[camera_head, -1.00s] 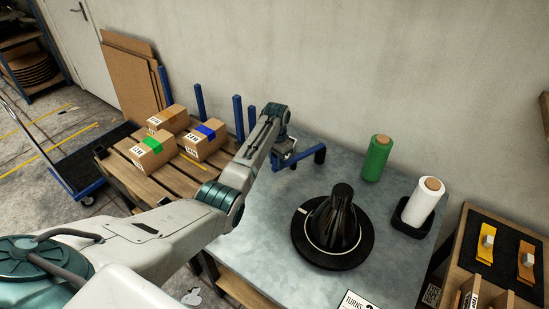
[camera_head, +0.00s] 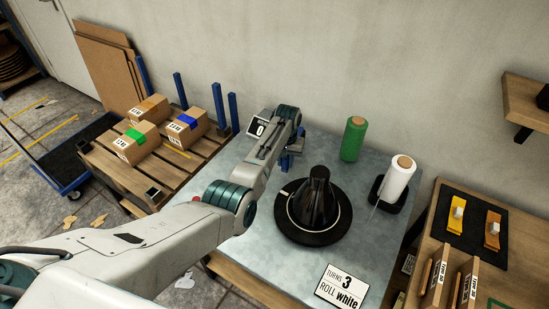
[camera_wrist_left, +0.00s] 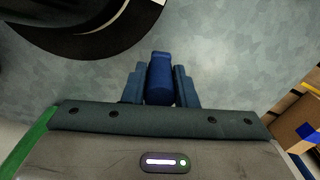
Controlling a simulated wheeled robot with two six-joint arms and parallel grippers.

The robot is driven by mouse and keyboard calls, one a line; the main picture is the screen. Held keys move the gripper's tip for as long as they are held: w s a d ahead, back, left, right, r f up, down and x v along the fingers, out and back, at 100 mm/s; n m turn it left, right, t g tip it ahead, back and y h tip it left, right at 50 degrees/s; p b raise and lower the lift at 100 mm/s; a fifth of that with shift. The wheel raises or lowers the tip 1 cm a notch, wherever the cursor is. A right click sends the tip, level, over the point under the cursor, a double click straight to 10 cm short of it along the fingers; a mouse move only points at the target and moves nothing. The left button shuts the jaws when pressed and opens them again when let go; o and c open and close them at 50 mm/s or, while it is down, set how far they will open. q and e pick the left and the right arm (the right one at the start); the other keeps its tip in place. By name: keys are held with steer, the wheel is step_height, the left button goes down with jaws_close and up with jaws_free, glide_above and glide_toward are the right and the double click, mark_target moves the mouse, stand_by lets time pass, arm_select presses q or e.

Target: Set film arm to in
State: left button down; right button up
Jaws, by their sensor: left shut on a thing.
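The film arm is a blue bar, and its upright blue end (camera_wrist_left: 160,78) sits between both fingers of my left gripper (camera_wrist_left: 159,86) in the left wrist view. The gripper is shut on it. In the head view, my left gripper (camera_head: 287,155) is at the back of the grey table, behind and left of the black turntable (camera_head: 290,234). The wrist hides most of the film arm there; a bit of blue (camera_head: 285,163) shows beneath it. My right gripper is not in view.
A black cone-like object (camera_head: 316,197) stands on the turntable. A green roll (camera_head: 353,140) and a white roll (camera_head: 398,177) stand to the right. A sign (camera_head: 340,287) reads "TURNS 3 ROLL white". A small display (camera_head: 259,128) reads 0. Boxes (camera_head: 186,124) sit on a pallet at left.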

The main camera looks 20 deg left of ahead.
arm_select(q)
steer(key=shift+d, duration=0.35)
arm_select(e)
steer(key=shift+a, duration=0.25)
arm_select(q)
steer(key=c, duration=1.3)
jaws_free()
steer(key=shift+c, duration=0.2)
steer(key=shift+o, duration=0.9)
steer(key=shift+w+d, duration=0.1)
steer(key=shift+d, duration=0.05)
steer(key=shift+r, duration=0.3)
step_height(320, 180, up, 10)
steer(key=shift+r+b, duration=0.1)
steer(key=shift+b, duration=0.85)
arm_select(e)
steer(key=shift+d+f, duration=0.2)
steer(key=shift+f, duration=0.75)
